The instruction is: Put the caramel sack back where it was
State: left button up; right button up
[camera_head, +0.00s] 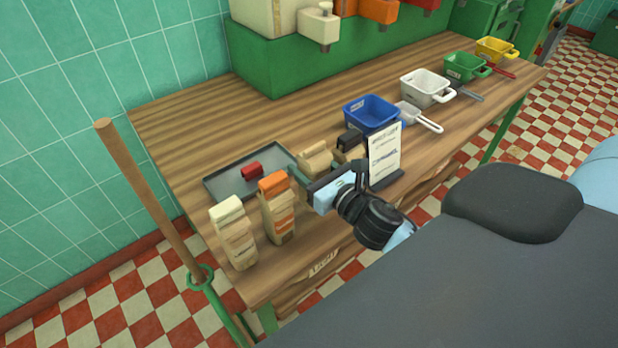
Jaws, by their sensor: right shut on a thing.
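A tan-topped sack (315,160), the one whose colour fits caramel, is just behind my right gripper (303,180). The gripper is shut, and the tan sack appears to be what it holds; its fingertips and the sack's lower part are partly hidden. I cannot tell whether the sack touches the table. An orange-topped sack (277,210) and a cream-topped sack (233,234) stand upright at the near left end of the table. A black-topped sack (349,146) is just right of the tan one. My left gripper is not in view.
A grey tray (222,187) with a red block (252,171) lies behind the sacks. A sign (384,153) stands right of the gripper. A blue bin (371,114), white bin (425,88) and others line the wooden table (215,115). A wooden pole (150,190) leans at left.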

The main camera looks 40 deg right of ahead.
jog(key=shift+f+b, duration=0.45)
jog(key=shift+f, duration=1.35)
jog(key=shift+f, duration=0.1)
jog(key=shift+f, duration=0.15)
jog(key=o, duration=1.1)
jog(key=shift+o, duration=0.2)
